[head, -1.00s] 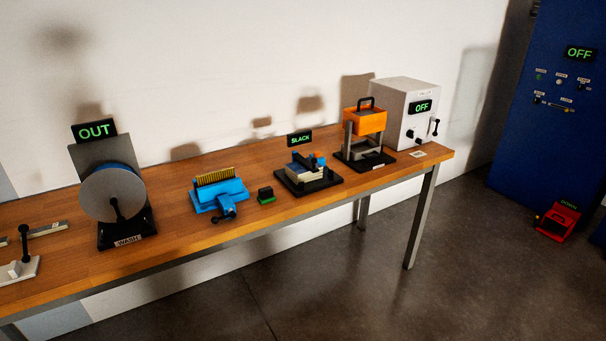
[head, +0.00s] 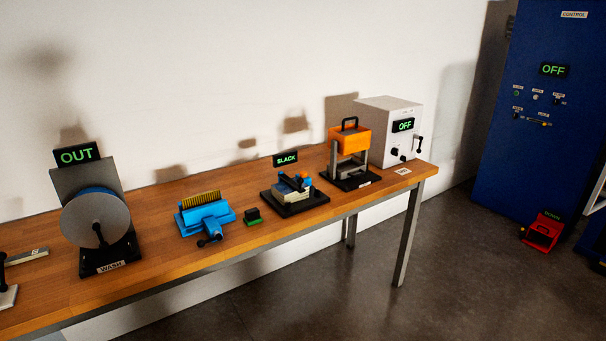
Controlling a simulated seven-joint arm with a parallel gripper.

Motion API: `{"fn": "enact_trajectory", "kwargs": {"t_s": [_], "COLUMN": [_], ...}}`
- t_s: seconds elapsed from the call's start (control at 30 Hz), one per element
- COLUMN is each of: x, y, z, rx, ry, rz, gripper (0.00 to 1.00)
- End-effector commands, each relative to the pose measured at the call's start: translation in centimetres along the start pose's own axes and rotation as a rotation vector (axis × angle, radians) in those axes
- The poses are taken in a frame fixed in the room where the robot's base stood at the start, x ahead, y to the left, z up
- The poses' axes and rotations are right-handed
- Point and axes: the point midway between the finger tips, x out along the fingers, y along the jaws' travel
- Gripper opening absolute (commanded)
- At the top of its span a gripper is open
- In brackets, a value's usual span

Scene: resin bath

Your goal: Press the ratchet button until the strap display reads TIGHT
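The strap display (head: 286,158) reads SLACK in green letters. It stands at the back of the strap fixture (head: 294,203), which has a black base on the wooden bench, right of the bench's middle. A pale block with dark and blue parts sits on that base. The ratchet button is too small to tell apart from these parts. My gripper is not in view.
The bench (head: 160,225) also holds a wash drum (head: 95,219) reading OUT, a blue vise (head: 205,216), a small green-black block (head: 253,216), an orange press (head: 350,140) and a white box (head: 388,130) reading OFF. A blue control cabinet (head: 530,180) stands right. Floor in front is clear.

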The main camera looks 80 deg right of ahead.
Motion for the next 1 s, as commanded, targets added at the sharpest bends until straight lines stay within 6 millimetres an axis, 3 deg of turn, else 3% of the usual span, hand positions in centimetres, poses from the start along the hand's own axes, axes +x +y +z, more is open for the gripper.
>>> {"fn": "enact_trajectory", "kwargs": {"t_s": [0.47,0.8,1.0], "x": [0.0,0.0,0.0], "y": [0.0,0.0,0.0], "z": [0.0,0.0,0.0], "rx": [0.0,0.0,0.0], "ry": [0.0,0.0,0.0], "rz": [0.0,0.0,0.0], "gripper": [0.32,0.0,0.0]}}
